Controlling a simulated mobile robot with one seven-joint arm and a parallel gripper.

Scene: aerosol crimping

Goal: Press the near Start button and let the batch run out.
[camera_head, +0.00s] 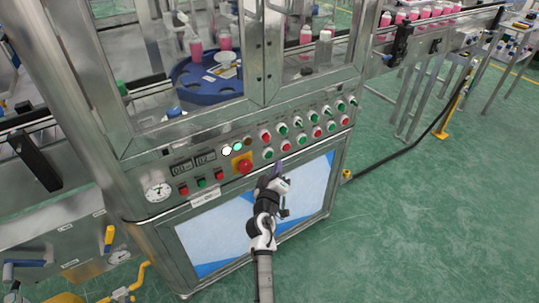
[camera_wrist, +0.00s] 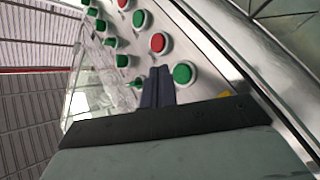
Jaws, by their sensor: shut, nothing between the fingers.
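The machine's control panel (camera_head: 218,165) carries several round green and red buttons in rows; I cannot read their labels. A green button (camera_head: 268,153) sits at the left end of the lower row, right of the red emergency stop (camera_head: 244,166). My gripper (camera_head: 278,167) is in front of the panel, just below this row, shut and empty. In the wrist view, the closed fingertips (camera_wrist: 158,73) are beside a green button (camera_wrist: 184,73), with a red button (camera_wrist: 158,42) beyond. I cannot tell whether the tips touch the panel.
Glass doors above enclose a blue turntable (camera_head: 208,88) with pink bottles (camera_head: 225,41). A conveyor (camera_head: 440,24) carries more bottles at upper right.

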